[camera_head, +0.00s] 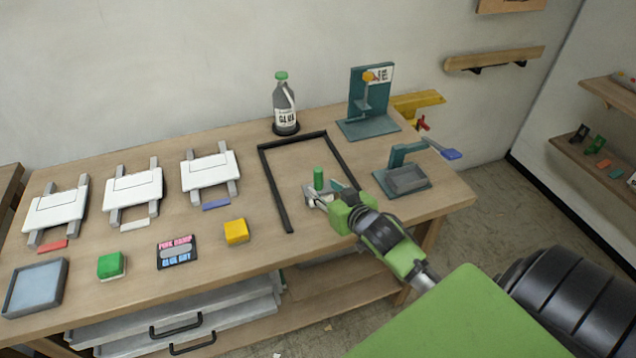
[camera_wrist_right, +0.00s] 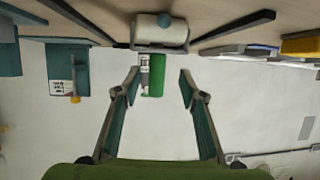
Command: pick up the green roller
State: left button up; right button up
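The green roller (camera_head: 318,178) stands inside the black frame on the workbench, with its green handle pointing up. In the right wrist view, which is upside down, the green handle (camera_wrist_right: 153,78) shows with a dark bracket and a pale cylinder at its base. My right gripper (camera_head: 317,196) is low over the bench, right at the roller, and partly hides its base. In the wrist view my right gripper (camera_wrist_right: 158,80) is open, with the handle between the fingertips in the picture. I cannot tell whether the handle is within their reach. My left gripper is not in view.
The black frame (camera_head: 270,190) lies around the roller. A bottle (camera_head: 285,108) stands behind, with a teal press (camera_head: 368,125) and a teal tray stand (camera_head: 407,180) to the right. Yellow (camera_head: 236,232) and green (camera_head: 111,265) blocks and white boards lie left.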

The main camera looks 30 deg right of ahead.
aim_at(321, 182)
jog(key=shift+d+r+p+x, duration=0.15)
jog(key=shift+p+x, duration=0.3)
jog(key=shift+x, duration=0.7)
jog(key=shift+d+r+p+x, duration=0.15)
jog(key=shift+p+x, duration=0.25)
jog(key=shift+x, duration=0.8)
jog(key=shift+w+f, duration=0.2)
jog(key=shift+w, duration=0.25)
grip_shut()
